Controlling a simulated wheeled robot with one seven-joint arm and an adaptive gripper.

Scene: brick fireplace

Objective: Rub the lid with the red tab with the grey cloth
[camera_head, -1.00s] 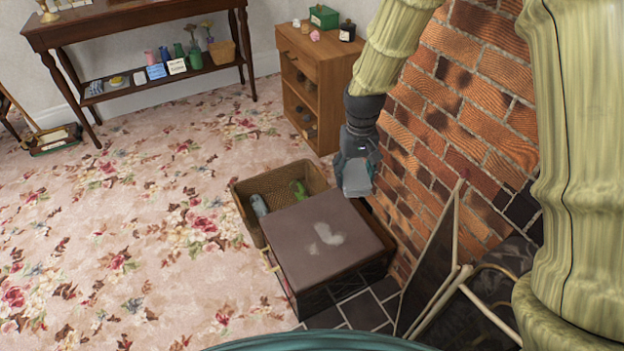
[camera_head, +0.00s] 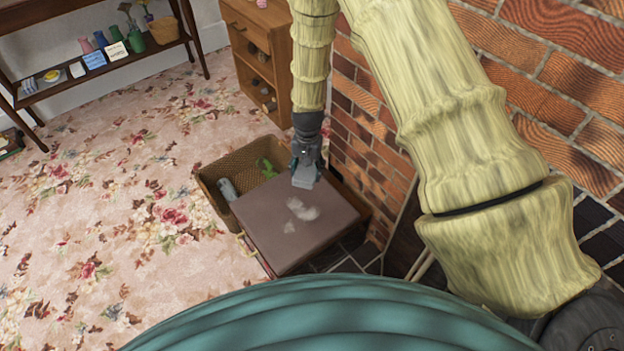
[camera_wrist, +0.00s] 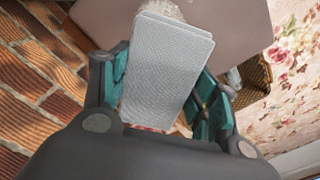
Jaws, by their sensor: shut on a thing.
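The folded grey cloth (camera_head: 304,178) is held in my gripper (camera_head: 307,160), above the far right part of the lid. In the wrist view the cloth (camera_wrist: 168,65) is a pale, textured pad between the teal fingers of my gripper (camera_wrist: 162,95). The lid (camera_head: 262,222) is a flat brownish-mauve top on a dark box, with whitish smudges (camera_head: 302,209) near its middle. In the wrist view the lid (camera_wrist: 235,28) lies beyond the cloth, which partly covers a pale smudge. I cannot tell whether cloth and lid touch. No red tab is visible.
A wicker basket (camera_head: 215,172) holding a green item (camera_head: 266,167) and a grey-blue item (camera_head: 228,189) stands behind the lid. A brick wall (camera_head: 365,135) rises close on the right. A wooden cabinet (camera_head: 247,62) is behind. Open carpet (camera_head: 110,215) lies left.

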